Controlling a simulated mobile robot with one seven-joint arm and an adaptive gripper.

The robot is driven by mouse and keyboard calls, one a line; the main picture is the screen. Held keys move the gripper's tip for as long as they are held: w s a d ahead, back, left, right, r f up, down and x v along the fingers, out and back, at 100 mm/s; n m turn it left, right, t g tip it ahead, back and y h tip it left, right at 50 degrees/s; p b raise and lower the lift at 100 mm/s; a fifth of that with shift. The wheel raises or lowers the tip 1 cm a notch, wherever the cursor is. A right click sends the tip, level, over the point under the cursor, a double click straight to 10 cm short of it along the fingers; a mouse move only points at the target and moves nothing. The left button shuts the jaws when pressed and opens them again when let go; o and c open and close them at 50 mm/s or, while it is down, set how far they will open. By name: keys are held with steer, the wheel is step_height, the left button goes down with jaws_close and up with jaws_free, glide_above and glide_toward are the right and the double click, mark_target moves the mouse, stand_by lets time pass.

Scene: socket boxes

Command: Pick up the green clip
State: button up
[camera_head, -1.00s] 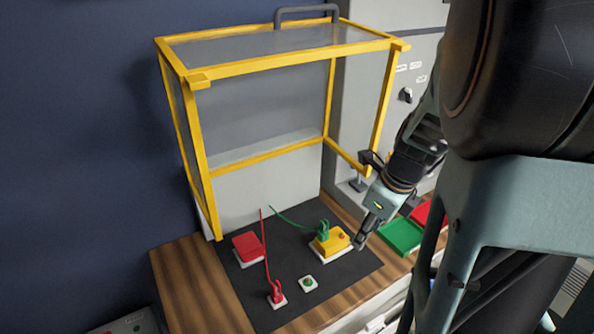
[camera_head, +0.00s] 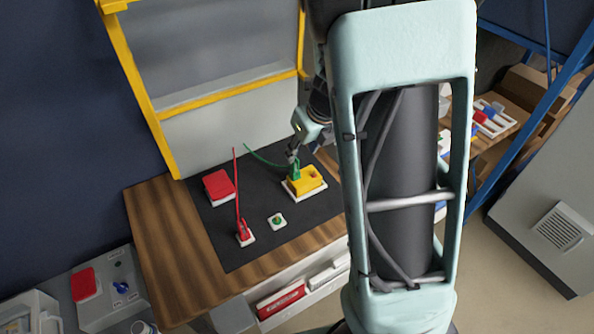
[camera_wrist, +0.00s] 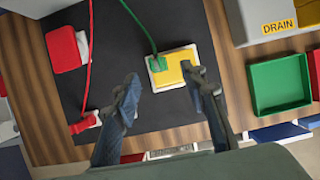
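The green clip (camera_head: 296,171) stands on the left part of the yellow box (camera_head: 311,184), with a thin green cable running off it to the left. It also shows in the wrist view (camera_wrist: 157,63), at the box's left edge. My gripper (camera_head: 292,155) is right above the clip in the head view. In the wrist view my gripper (camera_wrist: 160,80) is open, its fingers apart on either side of the clip's lower part of the picture, with nothing between them held. Whether a finger touches the clip or box cannot be told.
A red box (camera_head: 219,185), a red clip (camera_head: 243,232) with an upright red cable, and a small green button (camera_head: 277,220) share the black mat (camera_head: 240,256). A yellow-framed guard (camera_head: 150,110) stands behind. A green tray (camera_wrist: 279,85) lies to the right in the wrist view.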

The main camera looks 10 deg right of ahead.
mark_target(296, 161)
steer(key=x, duration=0.3)
steer(key=shift+f+b, duration=0.2)
steer(key=shift+b, duration=0.2)
steer(key=x, duration=0.1)
steer(key=b+x, duration=0.1)
steer(key=x, duration=0.1)
steer(key=b+x, duration=0.1)
steer(key=x, duration=0.1)
steer(key=shift+s+a+f, duration=0.1)
steer(key=shift+a, duration=0.15)
jaws_close()
